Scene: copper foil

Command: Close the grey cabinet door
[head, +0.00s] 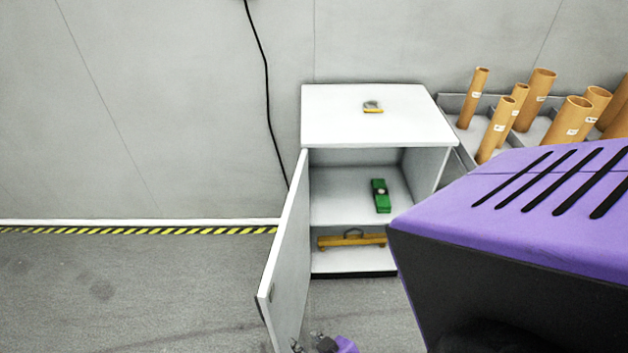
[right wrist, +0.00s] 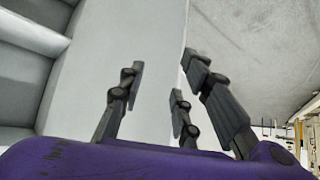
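The grey cabinet (head: 375,130) stands against the back wall in the head view. Its door (head: 288,255) is hinged on the left and stands wide open, swung out towards me. My right gripper (head: 308,341) is at the bottom edge of the head view, just right of the door's lower front part, on its inner side. In the right wrist view, the gripper (right wrist: 162,75) is open with nothing held, and the pale door panel (right wrist: 100,75) with its free edge lies ahead of the fingers. I cannot tell whether they touch it. My left gripper is not in view.
A green object (head: 380,196) lies on the cabinet's upper shelf and a yellow tool (head: 350,241) on the lower one. A small yellow item (head: 372,107) is on top. Cardboard tubes (head: 536,98) stand in grey bins at right. Floor left of the door is clear.

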